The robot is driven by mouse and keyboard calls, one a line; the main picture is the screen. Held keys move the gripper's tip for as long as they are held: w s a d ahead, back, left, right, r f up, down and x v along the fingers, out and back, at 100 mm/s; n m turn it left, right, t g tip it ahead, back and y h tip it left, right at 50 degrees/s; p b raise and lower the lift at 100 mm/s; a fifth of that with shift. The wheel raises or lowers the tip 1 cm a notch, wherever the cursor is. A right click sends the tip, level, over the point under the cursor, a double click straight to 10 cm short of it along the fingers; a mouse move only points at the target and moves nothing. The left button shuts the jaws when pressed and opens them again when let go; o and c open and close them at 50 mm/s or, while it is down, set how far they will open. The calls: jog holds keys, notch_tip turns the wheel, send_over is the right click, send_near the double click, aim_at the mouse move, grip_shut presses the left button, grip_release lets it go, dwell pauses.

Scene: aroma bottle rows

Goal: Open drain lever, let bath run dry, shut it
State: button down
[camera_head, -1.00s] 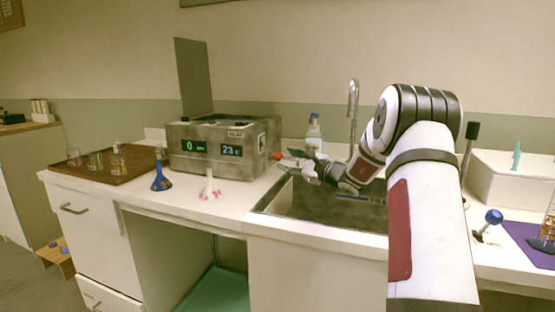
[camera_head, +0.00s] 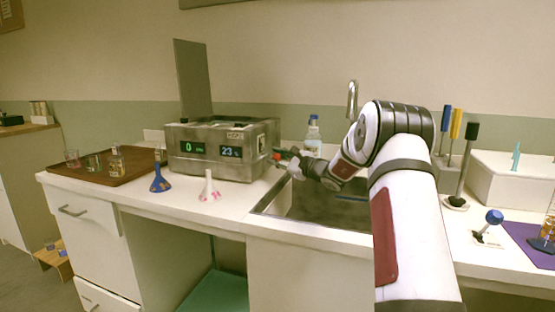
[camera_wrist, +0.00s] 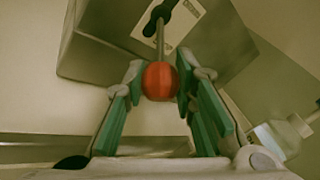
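The steel bath (camera_head: 222,165) stands on the counter left of the sink, with a green display reading 0 and a blue one reading 23. The drain lever's red ball knob (camera_head: 277,157) sticks out at its right side. In the wrist view the knob (camera_wrist: 160,81) sits on a thin rod running up to a dark pivot by a label. My gripper (camera_head: 289,156) is at the knob. The water inside the bath is hidden.
The sink (camera_head: 325,205) with its tap (camera_head: 352,98) lies under my arm. A clear bottle (camera_head: 313,133) stands behind my gripper. A brown tray (camera_head: 105,170) with glassware is at left.

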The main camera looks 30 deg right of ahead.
aim_at(280, 156)
jog(key=shift+r+p, duration=0.15)
jog(key=shift+p, duration=0.2)
jog(key=shift+s+d+r+n+g+p, duration=0.1)
jog(key=shift+s+r+n+g+p, duration=0.25)
jog(key=shift+r+g+p, duration=0.55)
jog(key=r+n+g+h+p, duration=0.1)
jog(key=p, duration=0.4)
jog(key=shift+s+d+r+g+p, duration=0.1)
jog(key=shift+r+g+p, duration=0.05)
jog(key=shift+g+p, duration=0.25)
jog(key=r+g+h+p, duration=0.1)
jog(key=p, duration=0.3)
jog(key=shift+r+n+g, duration=0.2)
jog(key=shift+n+g, duration=0.15)
jog(key=shift+g, duration=0.05)
jog(key=shift+r+g+p, duration=0.4)
jog(key=shift+g+p, duration=0.2)
jog(key=shift+p, duration=0.55)
jog(key=shift+w+r+n+g+h+p, duration=0.35)
jog(key=shift+r+n+g+h, duration=0.15)
jog(key=shift+g+h, duration=0.25)
jog(key=shift+w+a+r+g+h+b, duration=0.25)
jog(key=shift+r+g+h+b, duration=0.35)
jog(key=shift+g, duration=0.25)
jog(key=shift+n, duration=0.3)
